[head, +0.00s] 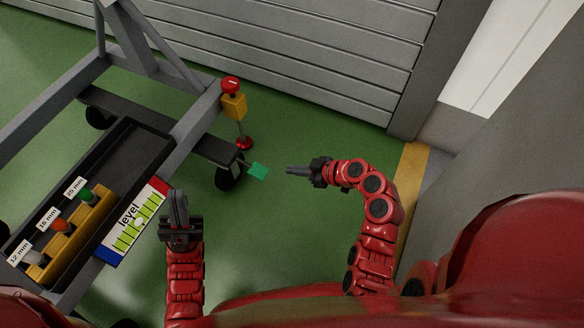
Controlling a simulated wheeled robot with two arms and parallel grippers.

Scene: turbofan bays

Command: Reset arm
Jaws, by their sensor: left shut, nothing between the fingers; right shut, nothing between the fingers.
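My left gripper (177,200) is shut and empty. It points up in the picture, just right of the level card on the cart's side. My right gripper (292,170) is shut and empty. Its red arm bends up from the lower right, and the fingers point left over the green floor, to the right of a small green tab by the cart's wheel. Neither gripper is seen touching anything.
A grey cart (60,92) stands at the left. Its tray holds a yellow rack (68,242) with labelled sockets. A grey wall stands right.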

